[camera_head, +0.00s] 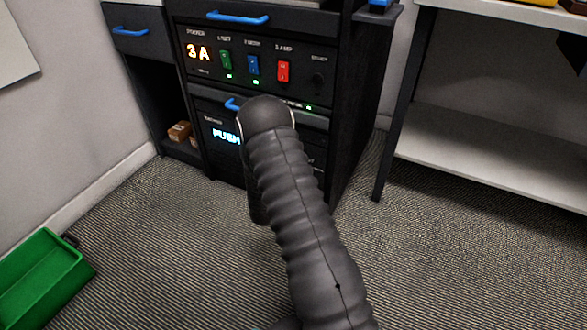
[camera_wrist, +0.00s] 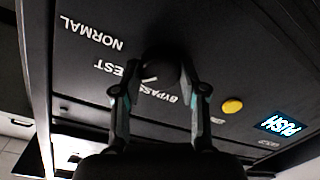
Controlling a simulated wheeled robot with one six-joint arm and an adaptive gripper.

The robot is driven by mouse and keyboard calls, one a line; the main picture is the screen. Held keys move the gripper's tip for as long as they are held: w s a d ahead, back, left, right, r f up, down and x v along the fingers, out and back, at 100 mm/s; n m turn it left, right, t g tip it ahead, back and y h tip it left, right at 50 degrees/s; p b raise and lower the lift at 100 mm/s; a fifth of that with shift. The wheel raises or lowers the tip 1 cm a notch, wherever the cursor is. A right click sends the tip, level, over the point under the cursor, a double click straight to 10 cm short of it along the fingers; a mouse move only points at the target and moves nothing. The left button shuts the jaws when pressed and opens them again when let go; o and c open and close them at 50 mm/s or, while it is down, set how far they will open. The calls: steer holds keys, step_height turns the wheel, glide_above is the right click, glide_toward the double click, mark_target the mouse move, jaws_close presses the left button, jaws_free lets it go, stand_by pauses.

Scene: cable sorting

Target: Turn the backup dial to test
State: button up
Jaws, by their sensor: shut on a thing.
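The backup dial (camera_wrist: 161,66) is a dark round knob on a black panel (camera_wrist: 75,75) in the wrist view. White labels NORMAL, TEST and BYPASS stand around it, with TEST partly covered by a finger. A short white mark shows at the dial's lower left, between TEST and BYPASS; its exact setting is hard to tell. My gripper (camera_wrist: 159,75) has one finger on each side of the dial and is shut on it. In the head view my arm hides the dial and the gripper.
A yellow button (camera_wrist: 232,106) and a lit PUSH display (camera_wrist: 280,124) lie right of the dial. Above, in the head view, a panel has green (camera_head: 225,60), blue (camera_head: 253,65) and red (camera_head: 283,71) switches. A green bin (camera_head: 45,275) and a shelf (camera_head: 490,150) flank open carpet.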

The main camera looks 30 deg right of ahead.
steer(key=shift+n, duration=0.3)
steer(key=o, duration=1.1)
steer(key=shift+o, duration=0.2)
steer(key=v, duration=1.2)
